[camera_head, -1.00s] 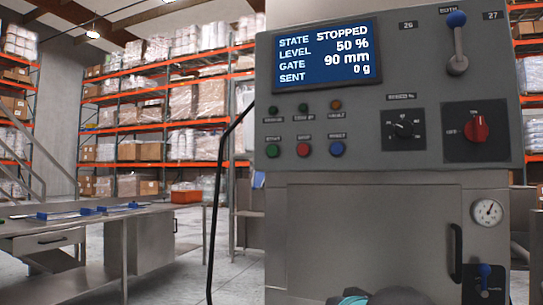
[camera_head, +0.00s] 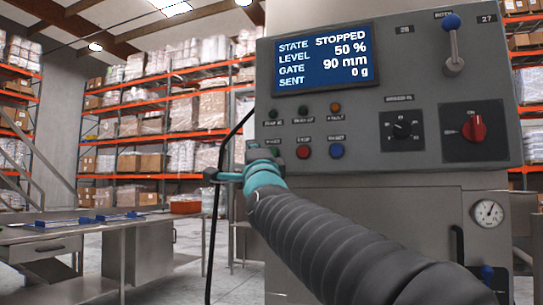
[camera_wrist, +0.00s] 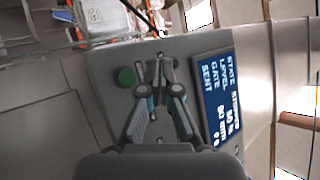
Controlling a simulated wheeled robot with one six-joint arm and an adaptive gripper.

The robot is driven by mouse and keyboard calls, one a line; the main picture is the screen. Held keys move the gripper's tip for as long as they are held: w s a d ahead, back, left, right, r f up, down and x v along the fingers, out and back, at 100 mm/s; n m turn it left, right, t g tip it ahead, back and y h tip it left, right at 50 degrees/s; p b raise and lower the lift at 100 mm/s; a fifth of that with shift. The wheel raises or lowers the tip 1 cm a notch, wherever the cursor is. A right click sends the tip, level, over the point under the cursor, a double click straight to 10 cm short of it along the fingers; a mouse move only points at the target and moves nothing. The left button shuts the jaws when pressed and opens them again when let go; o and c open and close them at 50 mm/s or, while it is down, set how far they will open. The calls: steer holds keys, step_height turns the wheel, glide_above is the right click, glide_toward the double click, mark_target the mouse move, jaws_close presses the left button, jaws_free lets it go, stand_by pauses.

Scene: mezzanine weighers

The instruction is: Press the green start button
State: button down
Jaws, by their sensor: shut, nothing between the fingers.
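The green start button (camera_wrist: 125,77) is a round button on the grey control panel (camera_head: 360,105), seen in the wrist view just left of my fingertips. In the head view my gripper (camera_head: 256,152) is in front of the panel's lower left and mostly hides this button. In the wrist view my gripper (camera_wrist: 160,72) has its fingertips together with nothing between them. The tips are beside the button in the picture; I cannot tell how far they are from the panel. The screen (camera_head: 323,58) reads STOPPED, level 50 %, gate 90 mm, sent 0 g.
A black dial (camera_head: 402,130), a red rotary switch (camera_head: 474,128) and a blue-knobbed lever (camera_head: 453,45) are further right. A steel table (camera_head: 90,238) stands left.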

steer(key=shift+w, duration=0.1)
steer(key=w+d+p, duration=0.1)
steer(key=w+d, duration=0.2)
steer(key=w, duration=0.5)
stand_by(0.3)
steer(key=shift+w, duration=0.1)
stand_by(1.3)
steer(key=shift+w+d, duration=0.15)
steer(key=shift+w, duration=0.15)
steer(key=shift+w+d, duration=0.15)
steer(key=shift+w, duration=0.25)
stand_by(0.8)
steer(key=shift+s+a+b, duration=0.25)
steer(key=shift+s+b, duration=0.15)
steer(key=shift+s, duration=0.4)
